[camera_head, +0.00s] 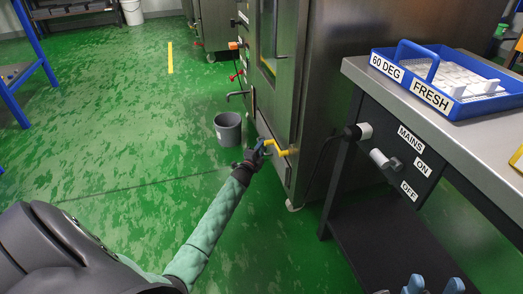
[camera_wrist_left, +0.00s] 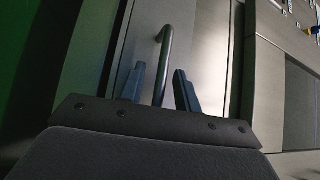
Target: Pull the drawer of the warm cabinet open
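The warm cabinet (camera_head: 325,80) is a tall steel unit with a glazed front, at the upper middle of the head view. My left gripper (camera_head: 263,150) is at its lower front, beside a yellow lever (camera_head: 281,149). In the left wrist view, a grey bar handle (camera_wrist_left: 167,45) stands on a steel front panel (camera_wrist_left: 200,40). The blue fingers of my left gripper (camera_wrist_left: 159,90) lie apart on either side of the bar, with gaps showing. The drawer's edges are hard to make out in the head view. My right gripper (camera_head: 434,286) is open and empty at the bottom right.
A steel-topped bench (camera_head: 440,130) with MAINS, ON and OFF labels stands at the right. It carries a blue tray (camera_head: 430,96) marked 60 DEG and FRESH. A grey bucket (camera_head: 228,130) stands on the floor before the cabinet. Green floor (camera_head: 110,130) is clear at left.

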